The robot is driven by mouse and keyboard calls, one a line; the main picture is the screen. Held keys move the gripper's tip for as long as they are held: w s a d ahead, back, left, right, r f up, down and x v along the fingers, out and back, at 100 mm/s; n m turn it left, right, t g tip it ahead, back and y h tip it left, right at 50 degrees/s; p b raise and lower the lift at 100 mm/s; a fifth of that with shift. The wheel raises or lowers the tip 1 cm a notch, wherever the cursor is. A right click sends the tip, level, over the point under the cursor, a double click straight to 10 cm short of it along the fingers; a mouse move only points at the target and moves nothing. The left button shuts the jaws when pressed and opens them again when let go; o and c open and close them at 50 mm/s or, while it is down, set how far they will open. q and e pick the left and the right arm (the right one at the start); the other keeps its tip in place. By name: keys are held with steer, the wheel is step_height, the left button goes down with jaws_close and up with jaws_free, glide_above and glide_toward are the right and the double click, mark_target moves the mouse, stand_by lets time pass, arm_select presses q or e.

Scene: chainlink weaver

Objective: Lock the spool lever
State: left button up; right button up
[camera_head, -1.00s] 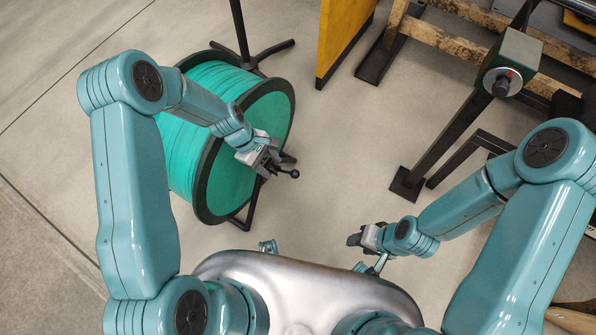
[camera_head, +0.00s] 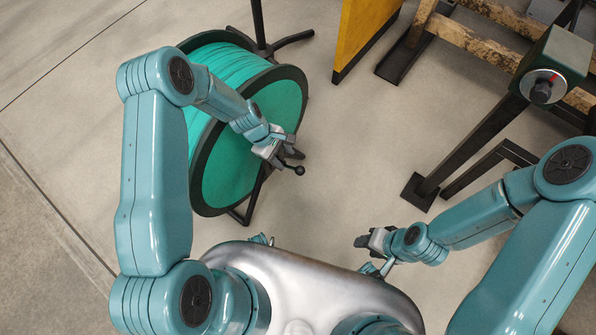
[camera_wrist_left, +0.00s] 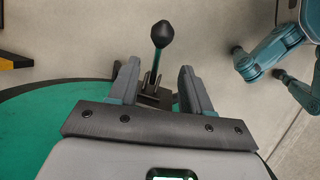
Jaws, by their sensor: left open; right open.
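The spool (camera_head: 236,165) is a large drum of teal cable with dark-rimmed flanges, at the left of the head view on a dark stand. Its lever (camera_head: 299,170) has a black ball knob and sticks out from near the hub, to the right. In the left wrist view, the lever's knob (camera_wrist_left: 162,34) and thin shaft show beyond and between my left gripper's fingers. My left gripper (camera_head: 290,158) is open around the lever's base; I cannot tell whether it touches. My right gripper (camera_head: 366,240) is open and empty, low in the middle, away from the spool.
A yellow panel (camera_head: 364,35) stands at the top middle. The floor (camera_head: 350,140) between spool and post is clear.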

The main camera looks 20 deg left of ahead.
mark_target(294, 168)
arm_select(q)
steer(key=b+x, duration=0.2)
steer(key=x, duration=0.8)
steer(key=shift+w+d+f, duration=0.1)
steer(key=shift+d+f, duration=0.05)
steer(key=shift+f, duration=0.2)
jaws_close()
